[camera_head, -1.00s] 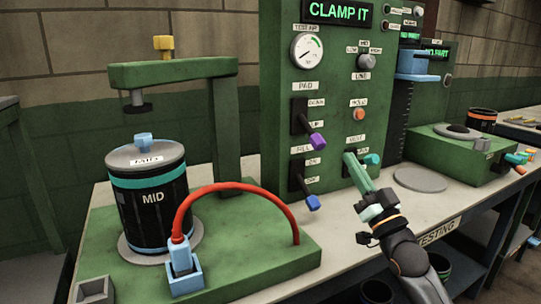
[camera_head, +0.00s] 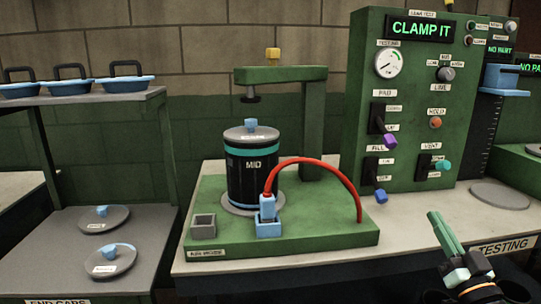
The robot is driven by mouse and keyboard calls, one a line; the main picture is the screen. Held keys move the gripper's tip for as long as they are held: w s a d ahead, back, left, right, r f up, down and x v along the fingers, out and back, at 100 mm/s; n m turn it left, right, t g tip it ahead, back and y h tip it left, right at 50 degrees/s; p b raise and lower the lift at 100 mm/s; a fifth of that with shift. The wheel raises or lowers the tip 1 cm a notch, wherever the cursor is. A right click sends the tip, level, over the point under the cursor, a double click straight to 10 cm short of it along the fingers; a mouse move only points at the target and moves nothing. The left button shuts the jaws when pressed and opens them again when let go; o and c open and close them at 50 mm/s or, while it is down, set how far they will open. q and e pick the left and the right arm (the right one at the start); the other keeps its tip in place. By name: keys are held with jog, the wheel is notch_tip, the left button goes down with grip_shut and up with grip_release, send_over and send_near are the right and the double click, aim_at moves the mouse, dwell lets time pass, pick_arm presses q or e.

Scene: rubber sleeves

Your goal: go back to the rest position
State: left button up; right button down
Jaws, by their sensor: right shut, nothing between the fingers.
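My right gripper (camera_head: 440,222) is at the lower right, in front of the bench's front edge. Its green fingers are shut with nothing between them, and they point up and to the left. It is apart from the green control panel (camera_head: 408,110), whose display reads CLAMP IT. The teal-tipped lever (camera_head: 440,165) on the panel is above the fingertips and not touched. My left gripper is not in view.
A black MID sleeve (camera_head: 252,180) stands capped under the green clamp frame (camera_head: 313,125). A red hose (camera_head: 318,163) arches to the base. The testing bench edge (camera_head: 400,252) lies near my gripper. An end-caps rack (camera_head: 45,245) stands left.

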jog(key=a+f+g, duration=0.3)
jog(key=a+f, duration=0.2)
jog(key=f, duration=0.8)
jog(key=s+a+f+n+g+y, duration=0.1)
jog(key=s+a+f+g, duration=0.4)
jog(key=f, duration=0.5)
jog(key=s+a+f+n+g+y, duration=0.1)
jog(key=s+a+f+n+g, duration=0.1)
jog(key=s+a+f, duration=0.6)
jog(key=s+a+f+g+p, duration=0.1)
jog(key=s+a+f+g, duration=0.3)
jog(key=s+f, duration=0.5)
pick_arm(q)
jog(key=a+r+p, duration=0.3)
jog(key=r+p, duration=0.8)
jog(key=p, duration=0.2)
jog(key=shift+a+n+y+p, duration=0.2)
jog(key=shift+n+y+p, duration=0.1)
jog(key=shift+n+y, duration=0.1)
pick_arm(e)
jog(key=s+d+r, duration=0.2)
jog(key=d+r, duration=0.1)
jog(key=r, duration=0.8)
jog(key=shift+s+r+t, duration=0.15)
jog(key=shift+r+t, duration=0.1)
jog(key=shift+t, duration=0.15)
